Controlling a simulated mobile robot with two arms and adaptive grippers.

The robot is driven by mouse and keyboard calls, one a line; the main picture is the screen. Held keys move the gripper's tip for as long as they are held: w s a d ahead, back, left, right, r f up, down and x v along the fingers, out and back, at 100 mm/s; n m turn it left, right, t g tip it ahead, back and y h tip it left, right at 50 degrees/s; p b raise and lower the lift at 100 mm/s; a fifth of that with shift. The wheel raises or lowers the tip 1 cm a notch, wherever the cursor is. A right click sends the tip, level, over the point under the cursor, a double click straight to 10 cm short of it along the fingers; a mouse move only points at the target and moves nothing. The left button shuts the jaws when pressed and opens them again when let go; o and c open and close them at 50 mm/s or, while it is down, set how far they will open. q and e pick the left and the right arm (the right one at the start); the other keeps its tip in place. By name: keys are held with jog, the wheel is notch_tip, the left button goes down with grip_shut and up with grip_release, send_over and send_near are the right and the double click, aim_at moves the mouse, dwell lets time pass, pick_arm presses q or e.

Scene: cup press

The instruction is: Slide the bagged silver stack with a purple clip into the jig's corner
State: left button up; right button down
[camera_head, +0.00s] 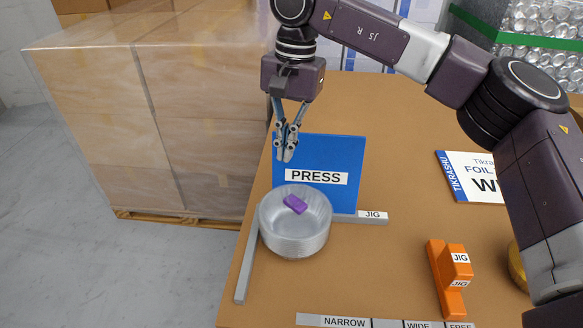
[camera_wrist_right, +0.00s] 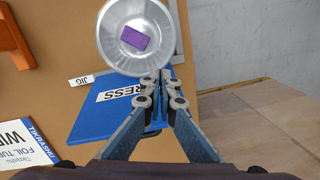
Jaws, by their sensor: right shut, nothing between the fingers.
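The silver stack (camera_head: 297,243) of foil cups stands upright on the table with a purple clip (camera_head: 295,204) lying inside its top. A clear bag around it is hard to make out. The stack covers the corner where the jig's two grey bars (camera_head: 365,217) meet; whether it touches both bars I cannot tell. My right gripper (camera_head: 286,156) is shut and empty, above the blue PRESS plate behind the stack. In the right wrist view its tips (camera_wrist_right: 160,78) show close to the rim of the stack (camera_wrist_right: 110,55). My left gripper is not in view.
An orange block marked JIG (camera_head: 450,275) stands on the right of the table (camera_head: 400,180). A strip reading NARROW, WIDE, FREE (camera_head: 385,322) lies along the front. A foil-cup sign (camera_head: 470,177) lies back right. Wrapped cartons (camera_head: 150,110) stand left, beyond the table edge.

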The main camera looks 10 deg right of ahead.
aim_at(295, 187)
jog(key=shift+h, duration=0.6)
jog(key=d, duration=0.1)
jog(key=w+d, duration=0.1)
jog(key=d+r, duration=0.1)
jog(key=shift+w+d, duration=0.3)
jog(key=shift+s+f, duration=0.15)
jog(key=shift+f, duration=0.05)
jog(key=shift+s+f+p, duration=0.25)
jog(key=shift+f+p, duration=0.35)
jog(key=shift+f, duration=0.6)
notch_tip(295, 187, down, 6)
jog(key=shift+w+r+p, duration=0.1)
jog(key=shift+r+p, duration=0.1)
jog(key=shift+p, duration=0.75)
jog(key=s+a+p, duration=0.1)
jog(key=s+f+p, duration=0.1)
jog(key=s, duration=0.1)
jog(key=shift+a, duration=0.35)
jog(key=shift+s+a, duration=0.2)
jog(key=shift+s, duration=0.05)
jog(key=shift+f, duration=0.1)
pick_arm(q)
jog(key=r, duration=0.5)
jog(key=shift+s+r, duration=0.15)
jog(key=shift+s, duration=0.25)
